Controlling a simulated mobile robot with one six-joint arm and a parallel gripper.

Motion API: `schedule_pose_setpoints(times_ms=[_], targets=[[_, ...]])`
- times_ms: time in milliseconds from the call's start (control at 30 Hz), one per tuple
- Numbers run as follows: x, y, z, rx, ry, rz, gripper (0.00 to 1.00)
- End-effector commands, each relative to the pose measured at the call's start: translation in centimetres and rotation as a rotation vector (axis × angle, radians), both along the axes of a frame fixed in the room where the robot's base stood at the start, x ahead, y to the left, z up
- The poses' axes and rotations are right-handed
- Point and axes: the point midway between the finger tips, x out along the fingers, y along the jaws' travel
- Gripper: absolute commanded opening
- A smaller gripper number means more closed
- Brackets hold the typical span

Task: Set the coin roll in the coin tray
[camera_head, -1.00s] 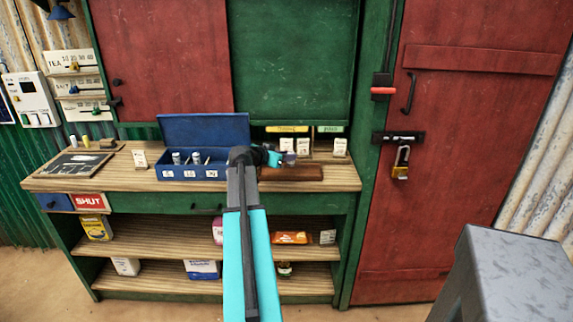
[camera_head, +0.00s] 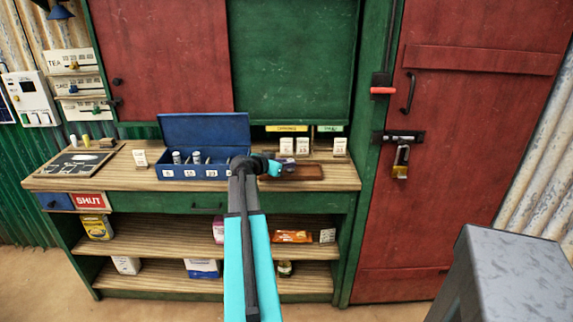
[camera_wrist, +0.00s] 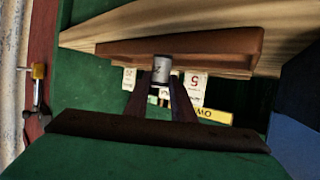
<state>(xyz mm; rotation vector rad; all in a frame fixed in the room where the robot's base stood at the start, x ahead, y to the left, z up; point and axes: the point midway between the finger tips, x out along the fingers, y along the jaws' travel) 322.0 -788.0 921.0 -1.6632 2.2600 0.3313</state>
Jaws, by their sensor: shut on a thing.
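The coin roll (camera_wrist: 161,70) is a small grey cylinder with a mark on its side, seen in the wrist view. My gripper (camera_wrist: 166,82) is shut on it; the dark fingers stand on either side. A shallow reddish-brown tray, which I take as the coin tray (camera_wrist: 222,46), lies just beyond the roll in the wrist view. The roll overlaps its rim there; I cannot tell whether they touch. In the head view the tray (camera_head: 308,173) lies on the counter, right of the blue box, with my gripper (camera_head: 279,167) over its left end. The roll is not clear there.
An open blue box (camera_head: 190,172) with several grey rolls stands left of my gripper. White cards (camera_head: 302,146) stand behind the tray under yellow and green labels. A green post (camera_head: 362,150) and a padlocked red door (camera_head: 455,170) are on the right. The counter's left-middle has bare wood.

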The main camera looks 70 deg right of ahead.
Motion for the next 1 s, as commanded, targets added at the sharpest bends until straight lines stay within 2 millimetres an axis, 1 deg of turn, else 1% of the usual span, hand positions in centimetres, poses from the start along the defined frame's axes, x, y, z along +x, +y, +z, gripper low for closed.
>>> schedule_pose_setpoints(times_ms=[33, 67, 100, 167, 667, 867, 1000], targets=[[0.0, 0.0, -0.1, -0.001, 0.0, 0.0, 0.0], [0.0, 0.0, -0.1, 0.0, 0.0, 0.0, 0.24], [0.0, 0.0, -0.1, 0.0, 0.0, 0.0, 0.31], [0.0, 0.0, -0.1, 0.0, 0.0, 0.0, 0.41], [0.0, 0.0, 0.2, 0.0, 0.0, 0.0, 0.41], [0.5, 1.9, 0.8, -0.001, 0.0, 0.002, 0.41], [1.1, 3.8, 1.6, -0.001, -0.001, 0.003, 0.41]])
